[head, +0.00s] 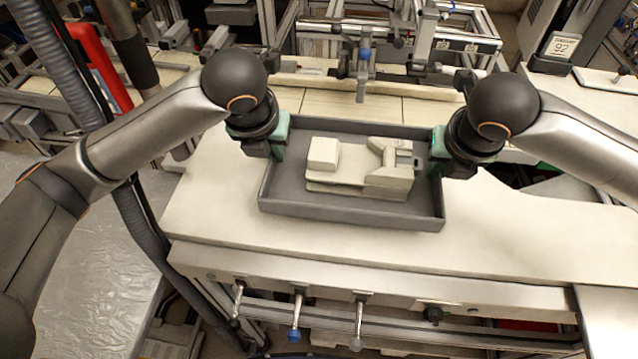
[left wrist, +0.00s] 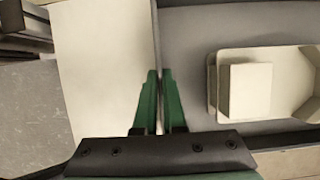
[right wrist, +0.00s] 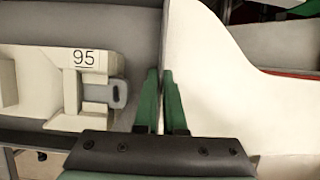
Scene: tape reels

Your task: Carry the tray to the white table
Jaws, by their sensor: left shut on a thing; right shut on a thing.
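The grey tray (head: 345,215) is on or just above the white table (head: 215,215); I cannot tell if it touches. A cream tape-reel part with a blocky raised piece (head: 345,188) lies in the tray; the right wrist view shows a "95" label on it (right wrist: 85,58). My left gripper (head: 277,138) is shut on the tray's left wall, its green fingers on both sides of it in the left wrist view (left wrist: 159,100). My right gripper (head: 440,150) is shut on the tray's right wall, as the right wrist view also shows (right wrist: 165,100).
Machine frames and rails (head: 365,50) stand behind the table. Levers with knobs (head: 296,315) hang below its front edge. A red part (head: 98,62) is at the left. Bare table top lies to the right of and in front of the tray.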

